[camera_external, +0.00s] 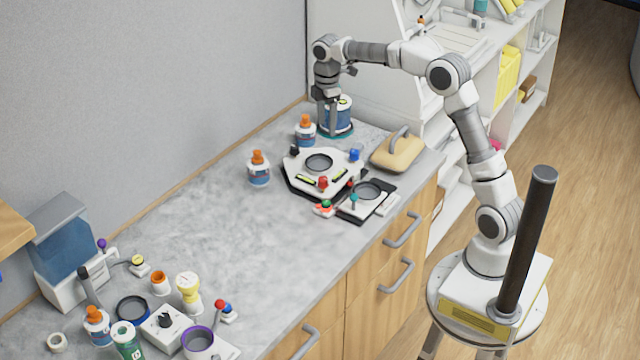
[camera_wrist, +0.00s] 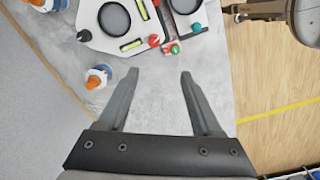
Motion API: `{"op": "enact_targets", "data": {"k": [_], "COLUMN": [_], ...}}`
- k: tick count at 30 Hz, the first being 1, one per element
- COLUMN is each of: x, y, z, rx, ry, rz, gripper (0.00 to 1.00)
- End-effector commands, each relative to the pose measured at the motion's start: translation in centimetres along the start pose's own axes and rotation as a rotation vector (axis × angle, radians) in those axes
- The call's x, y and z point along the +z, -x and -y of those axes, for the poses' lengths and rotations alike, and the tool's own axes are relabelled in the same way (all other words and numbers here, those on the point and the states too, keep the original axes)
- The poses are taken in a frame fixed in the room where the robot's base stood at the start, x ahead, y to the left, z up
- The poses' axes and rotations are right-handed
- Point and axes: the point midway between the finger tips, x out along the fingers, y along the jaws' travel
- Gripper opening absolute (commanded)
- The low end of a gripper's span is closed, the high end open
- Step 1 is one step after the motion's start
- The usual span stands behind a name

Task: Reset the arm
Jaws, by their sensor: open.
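My arm reaches over the back end of the grey counter (camera_external: 190,210) in the external view, bent at the elbow, with the wrist pointing down. My gripper (camera_external: 328,128) hangs beside or in front of a blue tub with a pale lid (camera_external: 344,112); I cannot tell whether they touch. In the wrist view my gripper (camera_wrist: 158,78) has its two fingers spread apart, with only bare grey countertop (camera_wrist: 158,105) between them. Nothing is held.
A white hexagonal device (camera_external: 318,168) stands nearby, also in the wrist view (camera_wrist: 112,40). Orange-capped bottles (camera_external: 305,130) (camera_external: 258,168) and a tan handled block (camera_external: 398,152) surround it. Jars and a blue-tank dispenser (camera_external: 65,245) crowd the near left. The counter's middle is clear.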

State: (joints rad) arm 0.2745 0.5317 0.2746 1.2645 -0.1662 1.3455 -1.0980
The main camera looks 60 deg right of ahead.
Motion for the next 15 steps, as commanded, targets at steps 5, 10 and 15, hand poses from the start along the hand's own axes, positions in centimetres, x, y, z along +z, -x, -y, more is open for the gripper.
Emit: {"op": "enact_targets", "data": {"k": [5,10,15], "x": [0.3,1.3,2.7], "y": [4.0,6.5,8.0], "z": [4.8,9.5,14.3], "rx": [0.08,0.146,0.201], "ry": [-0.141,-0.292,-0.449], "rz": [-0.004,-0.031,-0.08], "gripper": [0.66,0.66,0.66]}}
